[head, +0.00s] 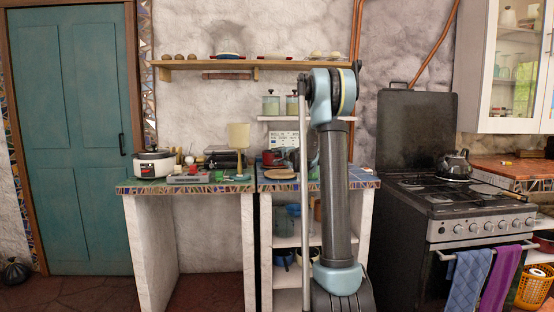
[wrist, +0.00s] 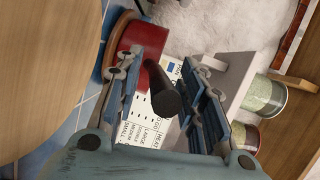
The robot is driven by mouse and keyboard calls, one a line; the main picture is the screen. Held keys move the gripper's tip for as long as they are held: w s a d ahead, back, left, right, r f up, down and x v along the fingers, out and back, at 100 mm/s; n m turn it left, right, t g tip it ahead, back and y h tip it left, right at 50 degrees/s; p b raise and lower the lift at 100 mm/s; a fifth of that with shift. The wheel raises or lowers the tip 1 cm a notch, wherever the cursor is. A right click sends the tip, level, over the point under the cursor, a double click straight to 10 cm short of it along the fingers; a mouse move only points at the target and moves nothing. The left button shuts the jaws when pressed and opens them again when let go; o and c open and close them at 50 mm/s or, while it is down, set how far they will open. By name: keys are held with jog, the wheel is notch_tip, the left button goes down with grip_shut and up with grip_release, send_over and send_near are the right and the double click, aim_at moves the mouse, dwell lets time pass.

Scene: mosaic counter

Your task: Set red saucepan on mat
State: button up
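The red saucepan (wrist: 148,36) is at the upper middle of the wrist view, and its dark handle (wrist: 165,98) points toward the camera. My gripper (wrist: 160,72) is open, with one finger on each side of the handle and gaps visible between. In the head view the red saucepan (head: 270,158) stands on the tiled counter, left of my gripper (head: 297,158), which my arm partly hides. A round tan mat (head: 280,174) lies in front of the pan near the counter edge. A large tan round surface (wrist: 45,65), apparently the mat, fills the wrist view's left side.
A printed sign (head: 284,139) stands behind the pan. Jars (head: 271,104) sit on a small shelf above. A lamp (head: 239,148), a rice cooker (head: 153,163) and other clutter fill the left counter. A black stove (head: 440,195) stands right.

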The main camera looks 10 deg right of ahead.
jog(key=v, duration=1.2)
jog(key=s+a+f+n+g, duration=0.2)
jog(key=s+f+n, duration=0.1)
jog(key=s, duration=0.6)
jog(key=s+a+f+n+g, duration=0.3)
jog(key=s, duration=0.6)
jog(key=s+a+f+n+g, duration=0.2)
jog(key=s+f+n, duration=0.1)
jog(key=s, duration=0.6)
jog(key=s+d+f+n+g+h, duration=0.1)
jog(key=s+d+f+g, duration=0.1)
jog(key=s+f, duration=0.3)
jog(key=s+d+f+n+g+h, duration=0.2)
jog(key=s+f, duration=0.4)
jog(key=s, duration=0.8)
jog(key=s+d+f+n+g+h, duration=0.1)
jog(key=s+d+f+g+h, duration=0.1)
jog(key=s+f, duration=0.4)
jog(key=s+d, duration=0.1)
jog(key=s, duration=0.3)
jog(key=shift+s+d, duration=0.25)
jog(key=shift+d, duration=0.1)
